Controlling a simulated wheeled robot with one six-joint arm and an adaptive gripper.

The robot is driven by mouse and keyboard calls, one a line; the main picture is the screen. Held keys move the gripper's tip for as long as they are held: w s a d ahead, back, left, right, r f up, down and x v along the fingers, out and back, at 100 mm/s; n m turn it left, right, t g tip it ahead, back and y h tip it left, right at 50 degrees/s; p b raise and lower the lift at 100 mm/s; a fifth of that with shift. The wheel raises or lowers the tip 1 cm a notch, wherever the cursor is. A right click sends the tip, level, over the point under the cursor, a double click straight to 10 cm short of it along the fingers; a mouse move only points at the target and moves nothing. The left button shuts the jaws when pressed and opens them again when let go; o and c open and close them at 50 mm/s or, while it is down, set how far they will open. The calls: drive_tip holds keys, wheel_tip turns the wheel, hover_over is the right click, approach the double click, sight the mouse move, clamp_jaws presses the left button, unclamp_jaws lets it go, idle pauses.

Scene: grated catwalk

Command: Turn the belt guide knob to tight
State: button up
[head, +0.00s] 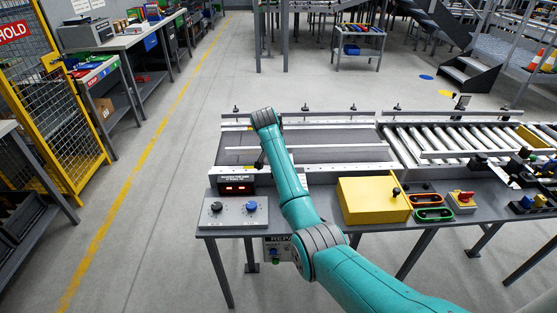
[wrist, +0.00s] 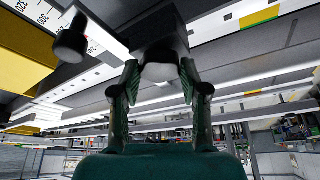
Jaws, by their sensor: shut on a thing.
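The belt guide knob (wrist: 158,72) shows in the wrist view as a dark round end under a dark block, between the two fingers. My gripper (wrist: 160,88) is shut on it, one finger on each side. In the head view my gripper (head: 260,161) is a small dark shape at the front part of the flat belt (head: 235,152), partly hidden by my arm. The knob's own marking and its turn angle cannot be read.
Another dark knob (wrist: 71,40) hangs at upper left in the wrist view, near a numbered scale (wrist: 45,14). A display (head: 237,188), a two-dial box (head: 235,212) and a yellow box (head: 372,200) stand along the front edge. Rollers (head: 450,138) lie to the right.

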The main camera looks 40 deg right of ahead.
drive_tip(key=m+g, duration=0.1)
drive_tip(key=m, duration=0.1)
drive_tip(key=m+g, duration=0.1)
drive_tip(key=m, duration=0.2)
drive_tip(key=shift+w, duration=0.2)
drive_tip(key=shift+w+m+g, duration=0.1)
drive_tip(key=shift+m+g, duration=0.6)
drive_tip(key=shift+m, duration=1.4)
drive_tip(key=o, duration=1.1)
drive_tip(key=shift+o, duration=0.2)
drive_tip(key=v, duration=1.2)
drive_tip(key=shift+a, duration=0.15)
drive_tip(key=shift+w+f, duration=0.1)
drive_tip(key=shift+f, duration=0.05)
